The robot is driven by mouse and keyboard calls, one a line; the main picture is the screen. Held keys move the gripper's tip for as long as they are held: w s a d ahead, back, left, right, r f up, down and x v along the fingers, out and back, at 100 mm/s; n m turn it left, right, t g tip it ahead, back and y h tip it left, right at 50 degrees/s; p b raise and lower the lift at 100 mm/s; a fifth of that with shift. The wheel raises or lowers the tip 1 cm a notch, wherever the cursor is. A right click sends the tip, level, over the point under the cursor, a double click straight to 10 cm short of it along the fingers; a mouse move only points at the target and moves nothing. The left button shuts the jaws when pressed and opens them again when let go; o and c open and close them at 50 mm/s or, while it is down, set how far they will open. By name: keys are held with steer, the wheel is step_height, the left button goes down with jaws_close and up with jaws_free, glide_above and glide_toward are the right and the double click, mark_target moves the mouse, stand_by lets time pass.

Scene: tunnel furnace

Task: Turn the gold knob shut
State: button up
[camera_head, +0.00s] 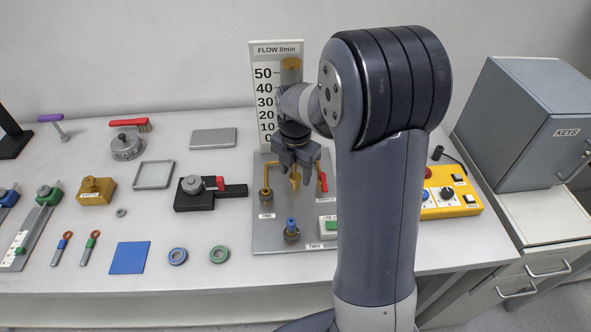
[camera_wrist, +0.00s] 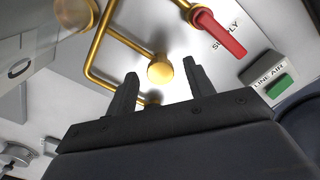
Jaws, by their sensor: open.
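The gold knob (camera_wrist: 160,69) is a round brass piece on gold piping, in the upper middle of the wrist view. In the head view a gold part (camera_head: 295,181), likely the same knob, shows below the jaws. My gripper (camera_head: 296,170) points down over the grey panel (camera_head: 265,235). My gripper is open, and in the wrist view the knob appears between its two fingertips (camera_wrist: 160,70). I cannot tell whether the fingers touch it or stop just short. My arm hides part of the panel's right side in the head view.
A red lever (camera_wrist: 218,33) marked SUPPLY sits close to the right of the knob. A blue-topped valve (camera_head: 291,230) and a green button (camera_head: 330,226) are at the panel's front. The flow gauge (camera_head: 264,80) stands behind. A black clamp block (camera_head: 195,195) lies to the left.

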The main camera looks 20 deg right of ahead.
steer(key=shift+c, duration=0.5)
steer(key=c, duration=0.9)
steer(key=shift+o, duration=0.2)
steer(key=shift+m, duration=0.3)
